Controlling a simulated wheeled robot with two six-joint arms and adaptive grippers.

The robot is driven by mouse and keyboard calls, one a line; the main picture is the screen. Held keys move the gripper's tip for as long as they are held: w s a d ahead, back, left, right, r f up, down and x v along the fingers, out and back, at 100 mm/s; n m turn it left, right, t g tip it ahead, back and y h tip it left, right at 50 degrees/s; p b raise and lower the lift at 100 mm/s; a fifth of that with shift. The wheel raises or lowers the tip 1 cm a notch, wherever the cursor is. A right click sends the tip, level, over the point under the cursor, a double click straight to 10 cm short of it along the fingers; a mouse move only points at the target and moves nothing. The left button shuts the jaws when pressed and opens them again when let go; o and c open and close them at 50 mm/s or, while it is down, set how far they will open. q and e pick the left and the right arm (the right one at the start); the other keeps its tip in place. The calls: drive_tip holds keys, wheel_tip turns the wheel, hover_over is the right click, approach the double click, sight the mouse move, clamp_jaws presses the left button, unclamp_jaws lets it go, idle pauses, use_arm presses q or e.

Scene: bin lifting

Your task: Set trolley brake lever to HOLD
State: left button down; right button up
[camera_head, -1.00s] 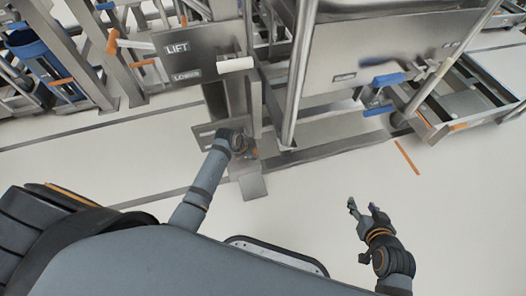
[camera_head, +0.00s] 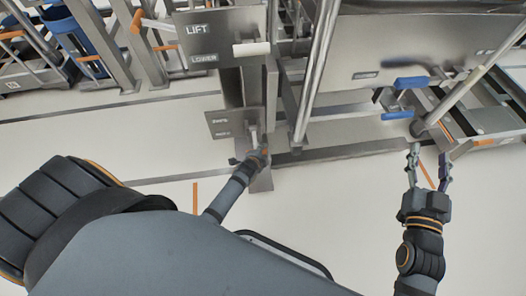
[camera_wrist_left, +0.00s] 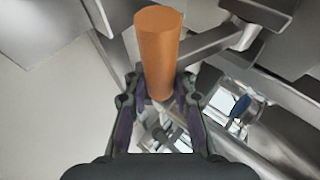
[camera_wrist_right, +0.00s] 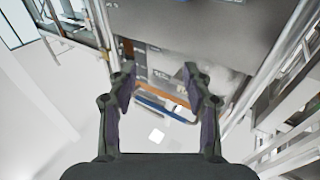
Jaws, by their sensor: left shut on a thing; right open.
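A grey plate (camera_head: 228,123) with two small blurred labels stands low on the column in the head view. A lever with an orange cylindrical handle is beside it. The handle fills the middle of the left wrist view (camera_wrist_left: 159,55). My left gripper (camera_head: 262,155) is at the plate's lower right, its fingers (camera_wrist_left: 160,90) shut around the lower end of the handle. The lever's exact setting cannot be told. My right gripper (camera_head: 430,160) is open and empty at the right; its spread fingers also show in the right wrist view (camera_wrist_right: 160,92).
Above is a panel (camera_head: 215,42) marked LIFT and LOWER with a white handle (camera_head: 251,49). At the right are two blue handles (camera_head: 411,83) on the steel bin frame, close to my right gripper. Pale floor is clear in front.

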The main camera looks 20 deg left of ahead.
use_arm(q)
drive_tip(key=shift+w+a+f, duration=0.1)
drive_tip(key=shift+f, duration=0.5)
use_arm(e)
drive_tip(key=shift+s+r+t, duration=0.1)
drive_tip(key=shift+r+t, duration=0.9)
drive_tip(key=shift+r, duration=1.05)
use_arm(q)
drive_tip(key=c, duration=1.1)
unclamp_jaws()
drive_tip(key=v, duration=1.2)
drive_tip(key=shift+w, duration=0.1)
